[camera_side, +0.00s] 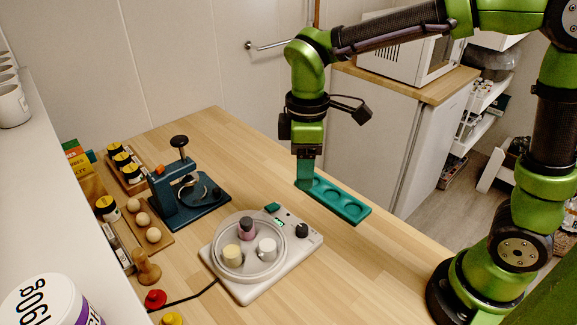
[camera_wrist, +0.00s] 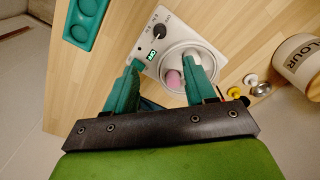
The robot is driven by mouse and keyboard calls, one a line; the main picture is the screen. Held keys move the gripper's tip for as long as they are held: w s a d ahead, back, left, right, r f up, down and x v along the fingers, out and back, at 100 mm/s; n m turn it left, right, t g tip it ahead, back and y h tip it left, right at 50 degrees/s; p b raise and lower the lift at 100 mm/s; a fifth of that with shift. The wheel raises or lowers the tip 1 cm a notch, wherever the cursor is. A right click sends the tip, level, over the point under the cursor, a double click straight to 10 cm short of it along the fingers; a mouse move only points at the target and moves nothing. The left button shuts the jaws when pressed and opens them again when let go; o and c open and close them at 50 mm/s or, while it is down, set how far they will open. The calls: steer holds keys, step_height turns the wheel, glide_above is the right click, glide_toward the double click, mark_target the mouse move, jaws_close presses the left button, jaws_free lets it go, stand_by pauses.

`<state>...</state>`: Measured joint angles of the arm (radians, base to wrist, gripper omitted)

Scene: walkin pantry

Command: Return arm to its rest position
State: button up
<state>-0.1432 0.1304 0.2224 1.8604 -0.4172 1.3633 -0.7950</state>
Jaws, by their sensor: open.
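My gripper (camera_side: 304,184) points down above the wooden worktop, with its teal fingers in front of or near the left end of a teal tray in the side view. In the wrist view my gripper (camera_wrist: 162,78) has its two teal fingers spread apart with nothing held between them. The arm reaches in from the right, bent at the elbow.
A white device (camera_side: 235,287) with a dial and round clear dish holds several small cylinders. The teal tray (camera_side: 363,212) has round wells. A dark blue press (camera_side: 190,215), eggs (camera_side: 142,219) and jars stand left. A flour tin (camera_wrist: 297,65) shows in the wrist view. The worktop's front right is clear.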

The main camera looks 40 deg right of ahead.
steer(key=shift+r, duration=0.7)
steer(key=s+d+r+m+t+y, duration=0.2)
steer(key=s+d+r+m+t, duration=0.2)
steer(key=m, duration=0.9)
steer(key=s+d+t, duration=0.3)
steer(key=s+d, duration=0.2)
steer(key=s, duration=0.1)
steer(key=shift+s, duration=0.2)
